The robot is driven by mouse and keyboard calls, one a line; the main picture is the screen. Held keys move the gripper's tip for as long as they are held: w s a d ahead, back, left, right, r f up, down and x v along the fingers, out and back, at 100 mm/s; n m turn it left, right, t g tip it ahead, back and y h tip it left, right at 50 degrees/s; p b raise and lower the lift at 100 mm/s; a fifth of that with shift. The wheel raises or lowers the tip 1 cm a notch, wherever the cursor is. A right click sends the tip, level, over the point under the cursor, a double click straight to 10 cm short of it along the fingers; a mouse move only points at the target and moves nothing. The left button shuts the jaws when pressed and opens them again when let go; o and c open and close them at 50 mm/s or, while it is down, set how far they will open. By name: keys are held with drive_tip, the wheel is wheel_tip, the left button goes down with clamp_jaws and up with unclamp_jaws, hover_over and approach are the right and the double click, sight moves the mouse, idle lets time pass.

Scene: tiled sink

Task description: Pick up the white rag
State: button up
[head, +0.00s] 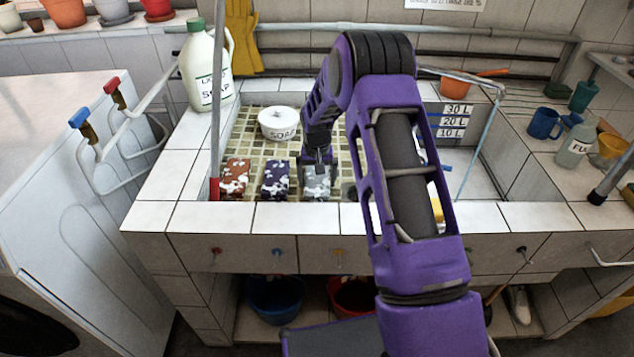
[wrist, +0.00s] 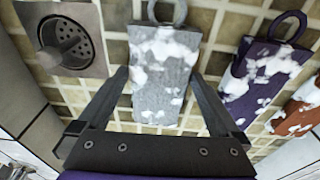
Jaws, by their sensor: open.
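The white rag (head: 318,183) looks greyish white with patches of foam. It lies on the tiled sink floor, rightmost of three rags in the head view. In the wrist view the rag (wrist: 163,72) has a grey loop at its far end. My gripper (head: 318,165) is over the rag, open and empty. In the wrist view the fingers of my gripper (wrist: 160,76) appear on either side of the rag. I cannot tell how high they are above the sink floor. My forearm hides part of the sink to the right.
A purple rag (head: 276,178) and a red-brown rag (head: 235,177) lie to the left. A white soap pot (head: 280,123) stands behind them. The drain (wrist: 68,45) is beside the white rag. The sink's tiled front rim (head: 290,217) is nearest me. A soap jug (head: 205,70) stands on the left rim.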

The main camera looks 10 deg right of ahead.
drive_tip(key=c, duration=1.1)
